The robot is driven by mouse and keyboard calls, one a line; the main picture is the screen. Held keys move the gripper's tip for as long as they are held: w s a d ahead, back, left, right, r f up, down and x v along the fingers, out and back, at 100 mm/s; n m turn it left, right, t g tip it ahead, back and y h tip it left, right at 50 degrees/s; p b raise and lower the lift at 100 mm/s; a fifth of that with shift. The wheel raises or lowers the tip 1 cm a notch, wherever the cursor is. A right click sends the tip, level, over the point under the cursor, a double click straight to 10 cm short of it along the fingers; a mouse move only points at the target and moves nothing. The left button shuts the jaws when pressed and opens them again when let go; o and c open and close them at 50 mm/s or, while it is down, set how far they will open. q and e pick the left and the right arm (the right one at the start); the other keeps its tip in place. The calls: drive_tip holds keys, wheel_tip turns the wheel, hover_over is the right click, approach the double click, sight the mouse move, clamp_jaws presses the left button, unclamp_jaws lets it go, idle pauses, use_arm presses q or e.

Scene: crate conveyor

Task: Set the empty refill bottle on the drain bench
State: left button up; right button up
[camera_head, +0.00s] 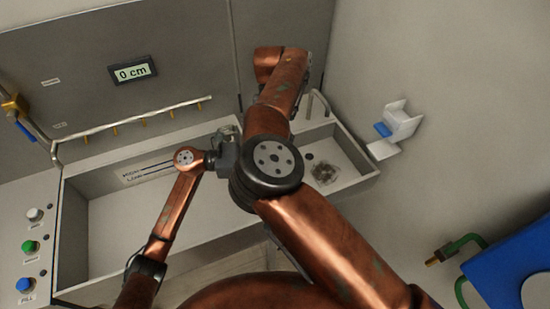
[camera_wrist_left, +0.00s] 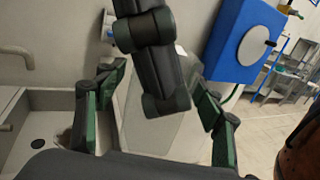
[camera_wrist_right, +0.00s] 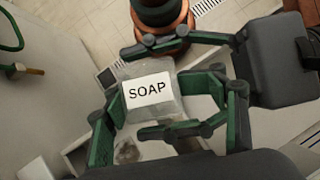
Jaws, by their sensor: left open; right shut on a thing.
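A clear bottle with a white SOAP label (camera_wrist_right: 148,92) is in the right wrist view, held between the green fingers of my right gripper (camera_wrist_right: 152,108). Its pale translucent body also shows in the left wrist view (camera_wrist_left: 150,130). My left gripper (camera_wrist_left: 157,98) is open, with its fingers on either side of the bottle; a dark part of the right gripper crosses between them. In the head view, my left gripper (camera_head: 226,146) is beside my right arm, which hides the bottle. I cannot identify the drain bench for certain.
A long grey trough (camera_head: 75,225) with level marks lies under a pipe rail (camera_head: 140,118) and a display reading 0 cm (camera_head: 132,70). A blue box (camera_wrist_left: 243,40) stands at the right. Coloured buttons (camera_head: 29,247) are at left.

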use_arm(q)
drive_tip(key=c, duration=1.3)
drive_tip(key=shift+o, duration=0.2)
use_arm(e)
drive_tip(key=o, duration=1.4)
